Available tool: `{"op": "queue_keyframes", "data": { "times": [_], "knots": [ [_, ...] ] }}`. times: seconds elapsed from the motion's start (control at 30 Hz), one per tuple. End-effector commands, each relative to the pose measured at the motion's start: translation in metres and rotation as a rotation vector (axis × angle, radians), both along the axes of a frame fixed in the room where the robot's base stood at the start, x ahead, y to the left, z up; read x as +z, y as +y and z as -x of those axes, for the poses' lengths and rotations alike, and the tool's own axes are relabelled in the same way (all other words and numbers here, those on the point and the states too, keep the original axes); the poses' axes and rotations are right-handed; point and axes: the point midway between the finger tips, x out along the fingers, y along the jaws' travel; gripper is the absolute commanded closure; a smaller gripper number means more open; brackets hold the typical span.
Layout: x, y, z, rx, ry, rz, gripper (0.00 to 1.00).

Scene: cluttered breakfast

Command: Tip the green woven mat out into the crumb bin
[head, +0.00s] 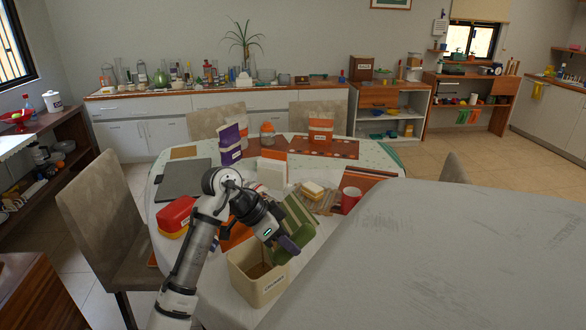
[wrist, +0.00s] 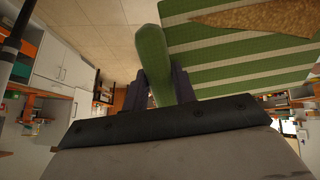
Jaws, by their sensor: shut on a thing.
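The green woven mat (head: 299,216) has pale stripes and is tilted steeply above the table. It also fills the upper right of the wrist view (wrist: 230,65). My gripper (head: 288,246) is shut on a green rounded part of the mat, which shows between the fingers in the wrist view (wrist: 155,65). A brown grainy patch (wrist: 262,16) lies across the mat's stripes there; I cannot tell whether it is crumbs. The cream crumb bin (head: 257,287), with a lettered front, stands open on the table, just below and left of the mat. Its brownish inside partly shows.
A red cup (head: 350,200) stands right of the mat. A red container (head: 176,215) is left of my arm. Boxes and a jar (head: 267,134) crowd the table's back. A large grey surface (head: 450,260) fills the lower right.

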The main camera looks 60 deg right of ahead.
Motion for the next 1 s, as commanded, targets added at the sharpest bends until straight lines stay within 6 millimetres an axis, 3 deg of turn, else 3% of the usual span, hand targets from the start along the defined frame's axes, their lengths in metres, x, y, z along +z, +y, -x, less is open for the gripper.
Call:
{"op": "queue_keyframes", "data": {
  "times": [0.5,1.0],
  "knots": [
    [0.019,0.018,-0.025,0.002,0.306,0.223,1.00],
    [0.017,0.038,-0.052,0.000,0.628,0.462,1.00]
  ]
}}
